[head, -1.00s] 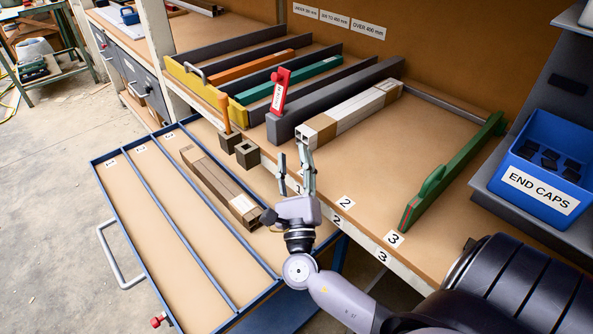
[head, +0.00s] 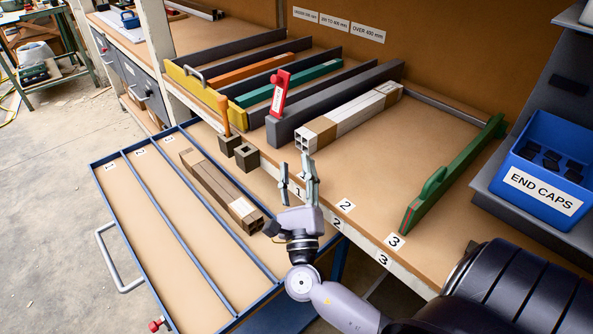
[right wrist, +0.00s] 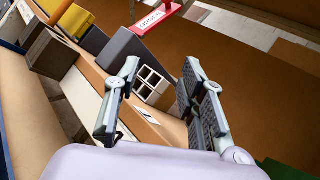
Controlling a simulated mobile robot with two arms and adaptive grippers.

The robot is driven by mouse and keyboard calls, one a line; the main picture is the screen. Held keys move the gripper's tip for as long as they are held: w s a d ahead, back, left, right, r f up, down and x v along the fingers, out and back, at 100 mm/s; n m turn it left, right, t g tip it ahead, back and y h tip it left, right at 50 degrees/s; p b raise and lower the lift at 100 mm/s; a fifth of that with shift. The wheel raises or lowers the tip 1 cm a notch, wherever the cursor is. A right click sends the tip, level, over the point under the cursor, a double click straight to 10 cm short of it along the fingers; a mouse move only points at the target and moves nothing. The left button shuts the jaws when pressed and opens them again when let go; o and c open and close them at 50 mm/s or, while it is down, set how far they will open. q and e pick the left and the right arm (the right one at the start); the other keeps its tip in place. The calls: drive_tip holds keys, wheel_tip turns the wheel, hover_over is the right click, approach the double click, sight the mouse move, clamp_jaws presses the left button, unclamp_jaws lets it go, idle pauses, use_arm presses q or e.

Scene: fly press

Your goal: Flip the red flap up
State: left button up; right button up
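The red flap (head: 279,93) with a white label stands tilted up at the front end of a long dark grey fence (head: 340,104) on the bench. In the right wrist view the flap (right wrist: 152,19) shows at the top edge, beyond the fingers. My right gripper (head: 297,172) is open and empty over the bench's front edge, nearer than the flap and apart from it. Its two fingers (right wrist: 158,98) are spread in the right wrist view, with the white square tubes' ends showing between them. My left gripper is not in view.
White tubes (head: 355,112) lie right of the fence. Small dark blocks (head: 246,156) sit at the front edge beside an orange handle (head: 223,115). A green fence (head: 455,170) and a blue end-cap bin (head: 545,170) are at right. Bench between tubes and green fence is clear.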

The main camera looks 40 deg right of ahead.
drive_tip(key=shift+s+f, duration=0.15)
drive_tip(key=v, duration=0.7)
drive_tip(key=shift+s+a, duration=0.2)
drive_tip(key=shift+s, duration=0.1)
drive_tip(key=shift+f, duration=0.1)
